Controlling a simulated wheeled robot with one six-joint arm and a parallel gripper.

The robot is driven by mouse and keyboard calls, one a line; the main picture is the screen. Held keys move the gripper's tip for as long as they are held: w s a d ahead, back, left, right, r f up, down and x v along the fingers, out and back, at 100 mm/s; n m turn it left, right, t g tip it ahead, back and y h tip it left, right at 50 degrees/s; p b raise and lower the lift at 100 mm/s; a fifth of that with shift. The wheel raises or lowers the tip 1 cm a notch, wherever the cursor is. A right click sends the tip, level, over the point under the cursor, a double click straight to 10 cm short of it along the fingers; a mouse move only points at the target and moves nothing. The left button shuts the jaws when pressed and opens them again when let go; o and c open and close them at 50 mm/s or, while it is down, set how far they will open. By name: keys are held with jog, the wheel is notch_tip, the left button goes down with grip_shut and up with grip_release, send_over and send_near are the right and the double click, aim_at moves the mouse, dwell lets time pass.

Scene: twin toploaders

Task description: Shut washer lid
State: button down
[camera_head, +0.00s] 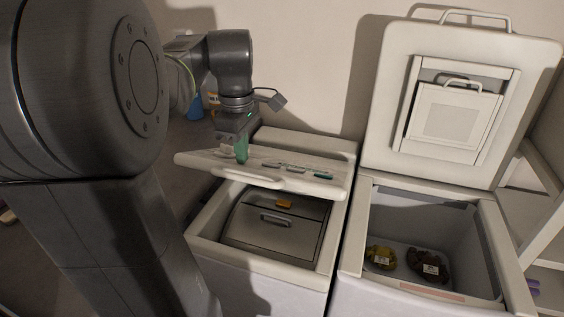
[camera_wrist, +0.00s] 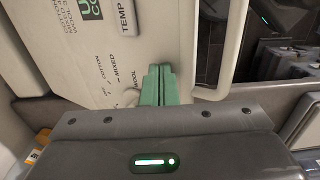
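The left toploader (camera_head: 255,265) is the washer; its pale lid (camera_head: 325,187) is partly lowered and hangs at a low angle over the opening. In the wrist view the lid (camera_wrist: 75,60) shows wash labels such as cotton, mixed and wool. The lid's front handle (camera_head: 262,183) also shows in the wrist view (camera_wrist: 238,50). My gripper (camera_head: 241,157) is over the lid's upper face, left of its middle. Its green fingers (camera_wrist: 160,70) are together with nothing visible between them. They reach the lid's face, but I cannot tell whether they touch. Under the lid is a grey inner drum flap (camera_head: 260,237).
A second toploader (camera_head: 352,270) stands close on the right, its lid (camera_head: 395,60) upright and open. A yellowish bundle (camera_head: 380,257) and a dark bundle (camera_head: 428,265) lie in its tub. A shelf (camera_head: 547,235) is at far right. The wall is close behind.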

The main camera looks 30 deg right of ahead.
jog(key=s+a+f+b, duration=0.3)
jog(key=f+b, duration=0.3)
jog(key=f, duration=0.3)
jog(key=shift+a+f, duration=0.25)
notch_tip(320, 180, down, 9)
jog(key=a+b, duration=0.1)
jog(key=b, duration=0.4)
jog(key=shift+s, duration=0.45)
jog(key=shift+r, duration=0.1)
notch_tip(320, 180, up, 8)
jog(key=p, duration=0.7)
